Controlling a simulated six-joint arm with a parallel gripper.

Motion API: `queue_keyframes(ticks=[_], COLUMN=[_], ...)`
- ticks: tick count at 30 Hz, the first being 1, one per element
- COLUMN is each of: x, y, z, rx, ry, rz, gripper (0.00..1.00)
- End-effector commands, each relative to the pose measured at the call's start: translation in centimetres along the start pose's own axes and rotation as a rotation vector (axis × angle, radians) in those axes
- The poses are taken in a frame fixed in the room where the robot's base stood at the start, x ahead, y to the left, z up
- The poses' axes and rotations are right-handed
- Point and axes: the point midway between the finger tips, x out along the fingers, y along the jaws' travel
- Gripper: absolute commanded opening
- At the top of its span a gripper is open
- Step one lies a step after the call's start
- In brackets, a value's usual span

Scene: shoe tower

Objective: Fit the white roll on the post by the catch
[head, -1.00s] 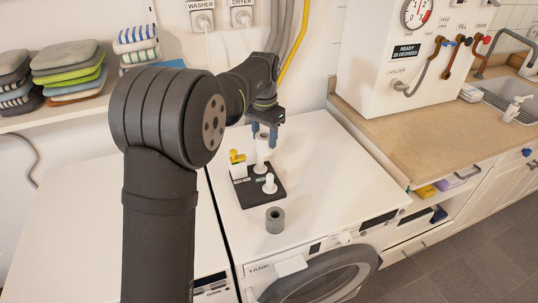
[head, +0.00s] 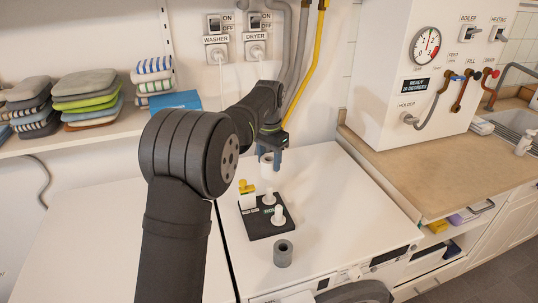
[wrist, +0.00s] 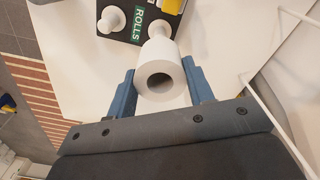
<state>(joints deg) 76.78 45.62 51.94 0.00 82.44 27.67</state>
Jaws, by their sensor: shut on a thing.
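The white roll (head: 267,169) is held upright between the blue fingers of my gripper (head: 269,158). In the wrist view the shut gripper (wrist: 158,78) has a finger on each side of the white roll (wrist: 158,57), its open hole toward the camera. A black board (head: 262,228) bears two white posts. The post by the catch (head: 268,198) stands beside the yellow catch (head: 243,186); the roll is above and behind it in the head view. In the wrist view the roll partly covers this post (wrist: 160,28). I cannot tell the exact gap.
The other white post (head: 278,216) stands nearer the front of the board. A grey roll (head: 283,253) stands on the white machine top (head: 330,200) in front of the board. Folded towels and a blue box (head: 175,101) sit on the shelf. The machine top right of the board is clear.

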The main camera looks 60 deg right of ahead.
Motion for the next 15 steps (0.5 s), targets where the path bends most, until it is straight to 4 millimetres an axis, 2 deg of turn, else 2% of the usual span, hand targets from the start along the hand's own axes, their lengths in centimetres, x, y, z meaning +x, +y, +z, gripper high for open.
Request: queue_keyframes(ticks=[6,15], x=[2.1,3.7], y=[0.0,0.0], z=[0.0,0.0], rx=[0.000,0.000], ry=[-0.002,-0.001], rz=[0.001,0.001], gripper=[0.20,0.20])
